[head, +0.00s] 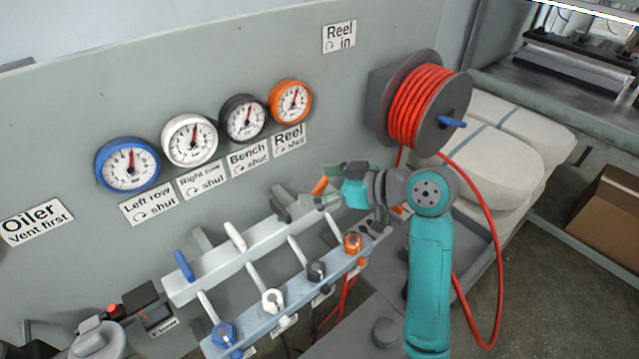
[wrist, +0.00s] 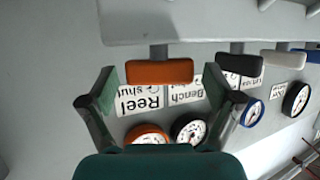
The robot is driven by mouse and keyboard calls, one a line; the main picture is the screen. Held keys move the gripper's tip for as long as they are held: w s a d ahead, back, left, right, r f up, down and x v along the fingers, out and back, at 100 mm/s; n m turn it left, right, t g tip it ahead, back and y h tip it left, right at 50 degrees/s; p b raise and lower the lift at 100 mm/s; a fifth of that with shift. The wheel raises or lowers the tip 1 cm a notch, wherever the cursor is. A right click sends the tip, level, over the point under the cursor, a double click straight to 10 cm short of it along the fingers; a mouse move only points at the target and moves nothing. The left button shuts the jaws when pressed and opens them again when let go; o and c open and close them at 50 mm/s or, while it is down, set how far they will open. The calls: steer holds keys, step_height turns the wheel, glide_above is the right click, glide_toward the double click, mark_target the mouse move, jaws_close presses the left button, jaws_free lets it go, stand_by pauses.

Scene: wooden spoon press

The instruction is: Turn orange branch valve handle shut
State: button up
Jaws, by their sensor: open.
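The orange branch valve handle (head: 320,185) is a small bar on the manifold's right end, partly hidden by my gripper in the head view. In the wrist view the orange handle (wrist: 158,72) lies level across the picture on a grey stem. My gripper (wrist: 160,82) is open, with one green-padded finger to each side of the handle and a gap at both ends. In the head view my gripper (head: 328,190) is at the orange handle. The "Reel shut" label (head: 289,138) with a turn arrow is under the orange gauge (head: 290,101).
Black (wrist: 239,62) and white (wrist: 284,59) handles stand in the same row, the black one close to the right finger. A blue handle (head: 184,265) is at the row's left end. The hose reel (head: 425,105) stands right, its red hose hanging near my arm.

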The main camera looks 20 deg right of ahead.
steer(key=c, duration=1.2)
steer(key=shift+o, duration=0.2)
steer(key=shift+h, duration=0.3)
steer(key=shift+a+m+t+h, duration=0.1)
steer(key=shift+m+t+h, duration=0.45)
steer(key=shift+m, duration=0.35)
steer(key=shift+m+t+h, duration=0.65)
steer(key=shift+m+h, duration=0.75)
steer(key=shift+h, duration=0.15)
